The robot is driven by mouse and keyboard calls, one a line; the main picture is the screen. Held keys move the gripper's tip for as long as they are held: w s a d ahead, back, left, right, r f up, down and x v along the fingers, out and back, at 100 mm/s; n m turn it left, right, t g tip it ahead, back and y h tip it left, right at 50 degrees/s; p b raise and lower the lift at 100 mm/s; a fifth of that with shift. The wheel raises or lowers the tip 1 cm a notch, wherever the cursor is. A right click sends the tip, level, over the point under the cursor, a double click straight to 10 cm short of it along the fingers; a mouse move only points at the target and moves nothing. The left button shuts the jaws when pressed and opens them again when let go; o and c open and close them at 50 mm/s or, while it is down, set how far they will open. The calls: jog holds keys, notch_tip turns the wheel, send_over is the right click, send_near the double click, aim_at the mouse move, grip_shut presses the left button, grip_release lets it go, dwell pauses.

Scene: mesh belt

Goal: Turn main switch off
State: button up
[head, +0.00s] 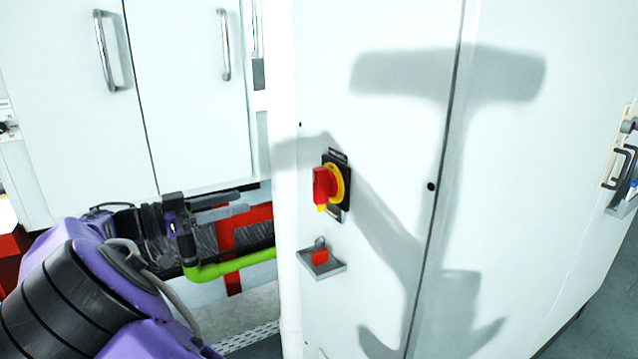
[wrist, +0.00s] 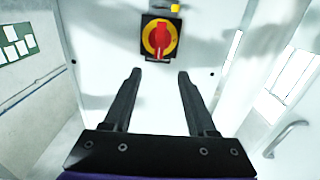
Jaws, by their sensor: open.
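The main switch (head: 328,186) is a red rotary handle on a yellow disc with a black plate, on the white cabinet front in the middle of the head view. In the wrist view the switch (wrist: 159,38) is at the top centre, its red handle close to upright with a slight tilt. My gripper (wrist: 158,75) is open and empty, its two black fingers pointing toward the cabinet below the switch in that picture. They appear apart from the switch. In the head view my purple arm is at the lower left, with the gripper (head: 215,215) left of the switch.
A small grey bracket with a red padlock (head: 320,257) is fixed below the switch. The white cabinet (head: 400,150) has a door seam to the right. White doors with metal handles (head: 104,50) stand at the left. A green pipe (head: 235,265) runs behind my gripper.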

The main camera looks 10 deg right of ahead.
aim_at(314, 184)
jog(key=x, duration=1.7)
jog(key=shift+d, duration=0.15)
jog(key=shift+c, duration=0.3)
jog(key=shift+f, duration=0.1)
grip_shut()
